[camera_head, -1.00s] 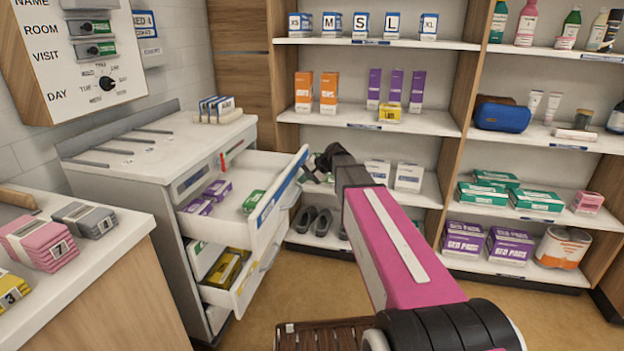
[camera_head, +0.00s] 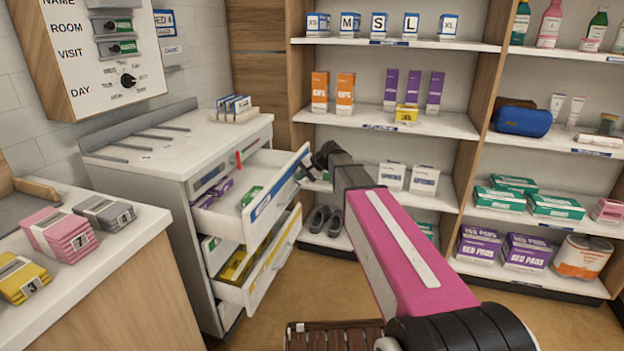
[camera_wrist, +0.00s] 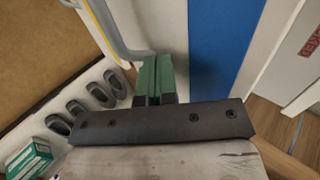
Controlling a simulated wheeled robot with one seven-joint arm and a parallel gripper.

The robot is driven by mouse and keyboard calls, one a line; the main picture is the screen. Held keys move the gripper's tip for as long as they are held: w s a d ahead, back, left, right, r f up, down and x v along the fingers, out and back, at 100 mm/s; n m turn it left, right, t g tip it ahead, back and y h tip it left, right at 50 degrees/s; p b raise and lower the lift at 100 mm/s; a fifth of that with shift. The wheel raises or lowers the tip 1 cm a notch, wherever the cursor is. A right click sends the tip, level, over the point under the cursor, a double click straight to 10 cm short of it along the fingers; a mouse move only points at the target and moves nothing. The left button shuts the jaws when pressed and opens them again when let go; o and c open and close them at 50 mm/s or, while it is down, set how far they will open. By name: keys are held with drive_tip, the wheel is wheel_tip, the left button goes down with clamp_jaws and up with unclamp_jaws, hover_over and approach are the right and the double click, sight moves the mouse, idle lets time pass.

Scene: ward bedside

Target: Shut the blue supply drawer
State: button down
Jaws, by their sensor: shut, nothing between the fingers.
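The blue supply drawer (camera_head: 262,208) is the upper open drawer of the white cabinet, with a blue label strip on its white front. It stands partly out, with purple and green boxes inside. Its blue strip (camera_wrist: 214,45) also shows in the wrist view. My gripper (camera_head: 303,174) is at the outer side of that drawer's front, near its right end. In the wrist view its green fingers (camera_wrist: 153,78) are together and empty, close against the white front beside the blue strip. I cannot tell for certain whether they touch it.
A lower drawer (camera_head: 262,272) with a yellow strip is also open, holding yellow boxes. The white cabinet (camera_head: 165,160) has a rack on top. Shelves (camera_head: 385,122) with supplies stand behind, with shoes (camera_head: 320,219) low down. A counter (camera_head: 115,245) is at left.

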drive_tip(key=w+a, duration=0.2)
drive_tip(key=a, duration=0.3)
drive_tip(key=w+a, duration=0.2)
drive_tip(key=a, duration=0.4)
drive_tip(key=w+a, duration=0.2)
drive_tip(key=a, duration=0.4)
drive_tip(key=shift+w+a, duration=0.2)
drive_tip(key=shift+a, duration=0.05)
drive_tip(key=shift+a, duration=0.1)
drive_tip(key=d, duration=0.1)
drive_tip(key=s+d, duration=0.1)
drive_tip(key=d, duration=0.1)
drive_tip(key=s+d, duration=0.1)
drive_tip(key=shift+d+r, duration=0.2)
drive_tip(key=shift+d, duration=0.15)
drive_tip(key=v, duration=0.9)
drive_tip(key=s+d+f+n+g+h, duration=0.1)
drive_tip(key=s+d+f+h, duration=0.3)
drive_tip(key=s+d+f, duration=0.8)
drive_tip(key=s+d+f+n+g+h, duration=0.2)
drive_tip(key=s+d+f, duration=1)
drive_tip(key=s, duration=0.7)
drive_tip(key=d+n+h, duration=0.1)
drive_tip(key=d+h, duration=0.1)
drive_tip(key=d, duration=0.1)
drive_tip(key=shift+s+d+h, duration=0.2)
drive_tip(key=shift+d+h, duration=0.05)
drive_tip(key=shift+h, duration=0.15)
drive_tip(key=shift+w+a, duration=0.1)
